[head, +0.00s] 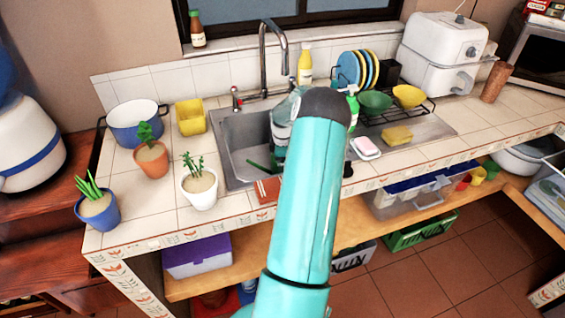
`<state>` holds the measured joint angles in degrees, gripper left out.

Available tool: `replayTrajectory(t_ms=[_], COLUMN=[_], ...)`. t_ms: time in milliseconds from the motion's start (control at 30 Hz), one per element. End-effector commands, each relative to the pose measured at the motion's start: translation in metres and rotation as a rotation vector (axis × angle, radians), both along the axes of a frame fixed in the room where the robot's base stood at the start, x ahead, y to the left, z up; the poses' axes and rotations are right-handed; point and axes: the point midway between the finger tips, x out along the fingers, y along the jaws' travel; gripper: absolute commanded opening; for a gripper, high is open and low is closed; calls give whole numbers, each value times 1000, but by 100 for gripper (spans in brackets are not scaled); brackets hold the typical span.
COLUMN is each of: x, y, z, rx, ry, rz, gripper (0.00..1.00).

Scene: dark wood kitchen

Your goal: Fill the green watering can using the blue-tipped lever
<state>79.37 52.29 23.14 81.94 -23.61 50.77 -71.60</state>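A dark green piece (263,167) shows low in the sink basin (238,140), just left of my teal arm. It may be part of the green watering can, but most of it is hidden. A tall grey faucet (264,60) rises behind the sink. A small red-tipped lever (236,98) stands left of the faucet. I see no blue-tipped lever; my arm covers the area right of the faucet. My arm reaches over the sink, with a greyish-teal part beside its dark joint. My gripper's fingers are hidden, so I cannot tell what they touch.
Potted plants (151,159), a blue pot (136,123) and a yellow container (191,117) crowd the left counter. The tiled counter's front edge is near me.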

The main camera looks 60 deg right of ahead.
Motion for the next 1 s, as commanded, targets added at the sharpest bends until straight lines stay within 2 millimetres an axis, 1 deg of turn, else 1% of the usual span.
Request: replayTrajectory(t_ms=[133, 267, 300, 333, 567, 667, 767, 1000], x=[1, 1, 1, 1, 1, 1, 1, 1], y=[0, 0, 0, 0, 0, -1, -1, -1], z=[1, -2, -2, -2, -1, 6, 20, 61], rx=[-1, -1, -1, -2, -1, -3, -6, -5], ry=[-2, -2, -2, -2, -2, -1, -2, -2], rz=[1, 1, 1, 1, 1, 1, 1, 1], gripper=[61, 61, 94, 100, 100, 100, 100, 100])
